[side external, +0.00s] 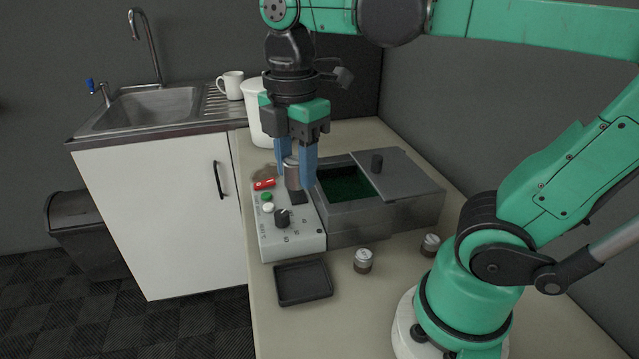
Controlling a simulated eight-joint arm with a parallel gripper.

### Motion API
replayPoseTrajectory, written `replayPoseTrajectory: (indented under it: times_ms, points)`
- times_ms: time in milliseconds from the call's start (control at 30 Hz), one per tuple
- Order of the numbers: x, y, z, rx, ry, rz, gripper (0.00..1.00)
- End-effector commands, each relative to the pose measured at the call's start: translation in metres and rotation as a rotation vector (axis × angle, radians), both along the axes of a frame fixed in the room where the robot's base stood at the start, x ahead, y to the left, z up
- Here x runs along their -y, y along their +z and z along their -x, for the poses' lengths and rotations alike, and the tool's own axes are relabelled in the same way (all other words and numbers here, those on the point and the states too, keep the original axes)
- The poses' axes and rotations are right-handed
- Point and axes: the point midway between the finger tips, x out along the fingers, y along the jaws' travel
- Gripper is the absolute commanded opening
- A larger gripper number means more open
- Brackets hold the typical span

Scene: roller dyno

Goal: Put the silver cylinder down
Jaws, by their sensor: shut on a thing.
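My gripper (295,174) points down with its blue fingers shut on a silver cylinder (292,177). The cylinder is upright between the fingers, above the back part of a light control box (291,243). A dark square patch on the box shows just below the cylinder. I cannot tell whether the cylinder's bottom touches the box. Part of the cylinder is hidden by the fingers.
A grey bath with a half-open lid (405,178) stands right of the control box. A black tray (303,283) lies in front. Two small jars (363,261) (430,245) stand on the counter. A white container (256,112) and mug (231,85) are behind, near the sink (150,107).

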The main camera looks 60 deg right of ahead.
Motion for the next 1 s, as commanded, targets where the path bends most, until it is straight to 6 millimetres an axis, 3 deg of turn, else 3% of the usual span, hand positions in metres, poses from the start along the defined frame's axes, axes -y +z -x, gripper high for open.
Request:
replayPoseTrajectory:
  times_ms: [300, 600, 800, 1000]
  points:
    - [0.000, -0.068, 0.000, 0.000, -0.001, 0.000, 0.00]
    - [0.000, -0.121, -0.001, 0.000, -0.002, 0.000, 0.00]
    - [0.000, -0.144, -0.001, 0.000, -0.002, 0.000, 0.00]
    - [0.000, -0.153, 0.000, 0.000, -0.002, 0.000, 0.00]
